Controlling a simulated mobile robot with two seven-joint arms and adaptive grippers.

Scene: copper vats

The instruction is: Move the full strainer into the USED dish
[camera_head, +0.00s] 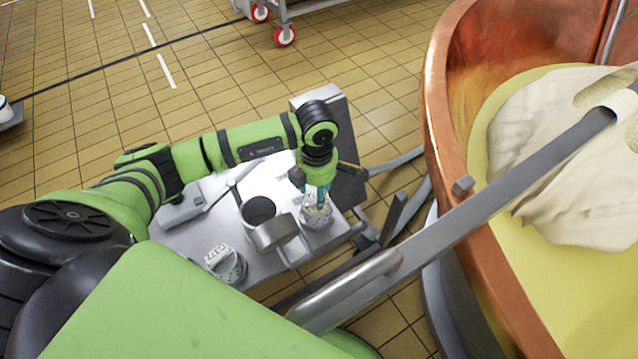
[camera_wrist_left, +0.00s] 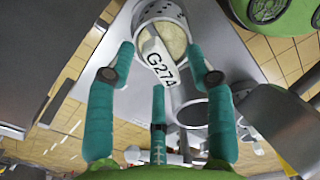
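A pale perforated strainer (camera_head: 318,219) stands at the right end of the grey table in the head view. The wrist view shows the strainer (camera_wrist_left: 178,38) from above, with pale yellowish filling and a white tag reading G274 across it. My left gripper (camera_head: 318,198) is right above this strainer. Its teal fingers (camera_wrist_left: 160,62) are spread apart on both sides of the tag, and I see no clear grip. A second perforated strainer (camera_head: 226,266) with a white tag stands near the table's front edge. I cannot read any USED mark on a dish. My right gripper is not in view.
On the table (camera_head: 190,238) are a dark-mouthed pot (camera_head: 258,210) and a grey metal cylinder with a handle (camera_head: 275,233), close left of the gripper. A grey box (camera_head: 345,130) stands behind. A copper vat (camera_head: 440,100) and a long grey bar (camera_head: 480,212) are to the right.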

